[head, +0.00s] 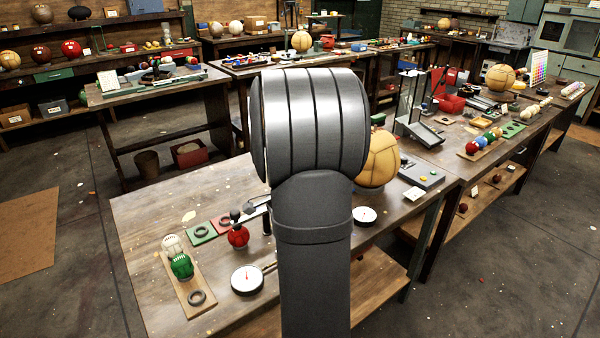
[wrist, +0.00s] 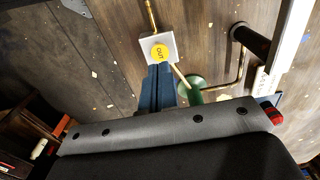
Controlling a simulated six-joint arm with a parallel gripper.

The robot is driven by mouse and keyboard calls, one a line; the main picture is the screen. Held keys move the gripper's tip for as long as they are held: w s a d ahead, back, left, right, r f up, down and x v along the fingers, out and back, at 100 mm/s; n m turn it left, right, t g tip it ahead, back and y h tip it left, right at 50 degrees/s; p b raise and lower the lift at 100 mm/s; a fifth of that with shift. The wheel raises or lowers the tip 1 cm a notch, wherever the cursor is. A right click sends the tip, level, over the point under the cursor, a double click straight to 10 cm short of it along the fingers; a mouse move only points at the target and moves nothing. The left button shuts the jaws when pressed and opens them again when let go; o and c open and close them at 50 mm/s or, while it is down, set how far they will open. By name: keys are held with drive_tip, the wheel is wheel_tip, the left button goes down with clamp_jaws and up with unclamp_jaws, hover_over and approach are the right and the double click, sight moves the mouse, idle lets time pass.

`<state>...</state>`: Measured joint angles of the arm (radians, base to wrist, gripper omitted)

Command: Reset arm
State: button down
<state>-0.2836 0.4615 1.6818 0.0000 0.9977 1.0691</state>
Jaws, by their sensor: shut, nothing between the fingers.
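My arm rises through the middle of the head view and hides part of the near bench; my gripper cannot be made out clearly there. In the wrist view my gripper (wrist: 158,86) shows as dark blue fingers close together, shut and empty. Just past its tips is a pale block with a yellow round label (wrist: 160,52); I cannot tell whether they touch. A green ball (head: 181,266) and a white ball (head: 173,244) sit on a wooden board (head: 190,296) on the near bench. A red ball (head: 238,236) stands right of them.
The near bench (head: 140,210) also holds dial gauges (head: 247,280) (head: 364,215) and a large tan ball (head: 381,160), partly behind my arm. In the wrist view a green part (wrist: 194,92) lies close right of the fingers.

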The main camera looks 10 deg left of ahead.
drive_tip(key=shift+f, duration=1.7)
